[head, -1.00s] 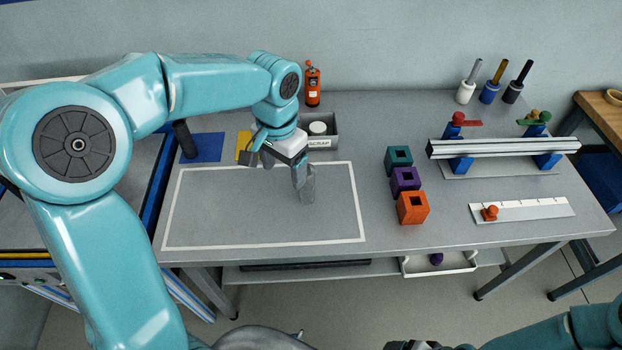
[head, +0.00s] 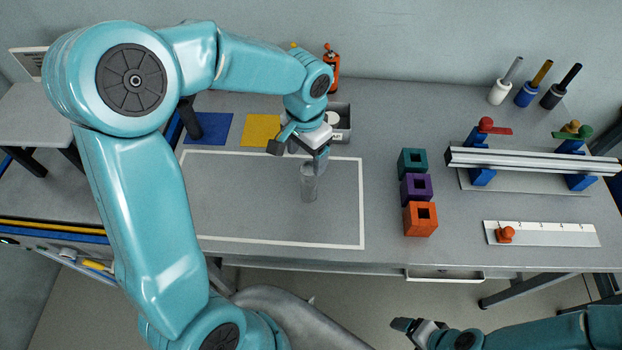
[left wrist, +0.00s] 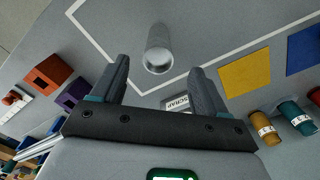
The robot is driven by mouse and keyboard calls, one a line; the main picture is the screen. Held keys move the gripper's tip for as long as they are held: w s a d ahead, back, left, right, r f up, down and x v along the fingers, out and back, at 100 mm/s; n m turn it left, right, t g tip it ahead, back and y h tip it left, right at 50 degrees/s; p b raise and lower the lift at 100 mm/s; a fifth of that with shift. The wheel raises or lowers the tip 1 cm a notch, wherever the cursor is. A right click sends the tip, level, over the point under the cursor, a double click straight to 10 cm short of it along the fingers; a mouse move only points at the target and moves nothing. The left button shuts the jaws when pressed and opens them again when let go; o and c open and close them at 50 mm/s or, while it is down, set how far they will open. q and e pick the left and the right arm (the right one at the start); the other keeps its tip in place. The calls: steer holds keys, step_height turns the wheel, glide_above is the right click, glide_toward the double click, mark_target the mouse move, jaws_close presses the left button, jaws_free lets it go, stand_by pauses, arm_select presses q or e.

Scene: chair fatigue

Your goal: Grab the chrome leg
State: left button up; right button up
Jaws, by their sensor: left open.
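A shiny grey, chrome-looking cylinder (head: 309,186) stands upright inside the white-outlined area of the table. In the left wrist view the cylinder (left wrist: 158,50) shows beyond the fingertips, in line with the gap between them. My left gripper (head: 298,154) is open and empty, just behind and above the cylinder in the head view; its dark fingers (left wrist: 160,68) are spread apart. A thin silver rod (head: 513,69) stands in a white holder at the back right. My right gripper (head: 403,326) is low at the front, away from the table things; its jaw gap is unclear.
A grey SCRAP bin (head: 343,134) stands close behind the left gripper, with an orange bottle (head: 332,68) at the back. Teal, purple and orange blocks (head: 420,219) stand to the right. A metal rail (head: 530,161) lies on blue supports. The outlined area (head: 240,205) left of the cylinder is clear.

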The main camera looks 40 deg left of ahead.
mark_target(307, 169)
arm_select(q)
step_height(307, 169, down, 4)
steer(key=shift+w+a+r, duration=0.1)
steer(key=shift+r, duration=0.15)
steer(key=shift+f, duration=0.5)
steer(key=f, duration=0.3)
steer(key=f+p, duration=0.1)
steer(key=f, duration=0.1)
steer(key=shift+w+d, duration=0.2)
steer(key=shift+w, duration=0.1)
steer(key=shift+s, duration=0.15)
steer(key=c, duration=1.3)
